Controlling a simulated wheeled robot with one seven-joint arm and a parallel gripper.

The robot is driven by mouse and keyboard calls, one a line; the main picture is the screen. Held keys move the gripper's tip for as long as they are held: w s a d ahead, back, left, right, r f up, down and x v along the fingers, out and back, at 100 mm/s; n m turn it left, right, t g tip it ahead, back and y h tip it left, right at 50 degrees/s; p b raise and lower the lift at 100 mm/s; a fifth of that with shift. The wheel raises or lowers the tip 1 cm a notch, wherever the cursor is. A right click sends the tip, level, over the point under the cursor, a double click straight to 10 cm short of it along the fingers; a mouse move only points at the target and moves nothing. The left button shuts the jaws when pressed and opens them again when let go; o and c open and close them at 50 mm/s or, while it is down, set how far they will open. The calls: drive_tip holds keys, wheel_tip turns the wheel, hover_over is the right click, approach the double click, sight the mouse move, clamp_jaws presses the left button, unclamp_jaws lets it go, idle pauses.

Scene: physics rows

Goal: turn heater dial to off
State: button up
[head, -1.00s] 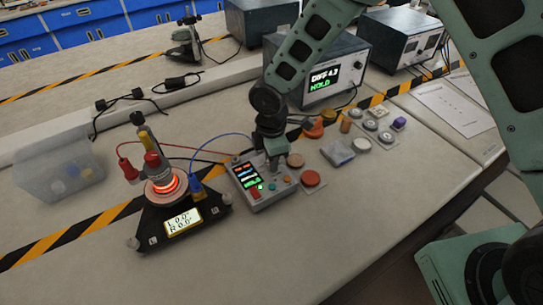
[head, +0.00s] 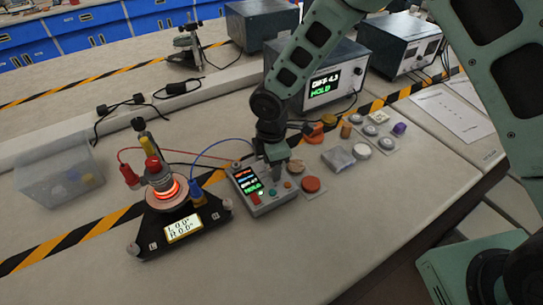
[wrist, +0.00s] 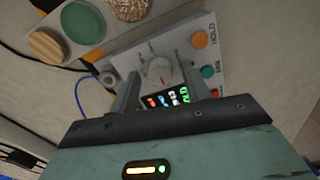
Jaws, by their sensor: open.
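The heater is a black triangular base (head: 160,238) with a glowing orange-red ring (head: 165,188) and a lit readout. Beside it is a grey control box (head: 272,203) with a colored screen and small buttons; it also shows in the wrist view (wrist: 206,52). My gripper (head: 276,172) is over the box in the head view and hides the dial there. In the wrist view my gripper (wrist: 160,84) is open, with the dial between its fingers; contact cannot be told.
A red round button (head: 311,184) on a plate stands close right of the box. Several round pieces (head: 361,148) lie farther right. A clear bin (head: 58,172) is at left. The front bench is clear.

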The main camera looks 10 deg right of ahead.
wheel_tip(320, 180, up, 17)
drive_tip(key=b, duration=0.1)
drive_tip(key=shift+r, duration=0.2)
idle(0.4)
drive_tip(key=s+d+r+m, duration=0.1)
drive_tip(key=s+m, duration=0.3)
drive_tip(key=s, duration=0.4)
drive_tip(key=s+d+m, duration=0.3)
drive_tip(key=s+m, duration=0.1)
drive_tip(key=s, duration=0.4)
drive_tip(key=s+d+r+m, duration=0.1)
drive_tip(key=s+d+m, duration=0.2)
drive_tip(key=s, duration=0.5)
drive_tip(key=shift+s+r+m+y, duration=0.3)
drive_tip(key=shift+s+m, duration=0.05)
drive_tip(key=shift+m, duration=0.45)
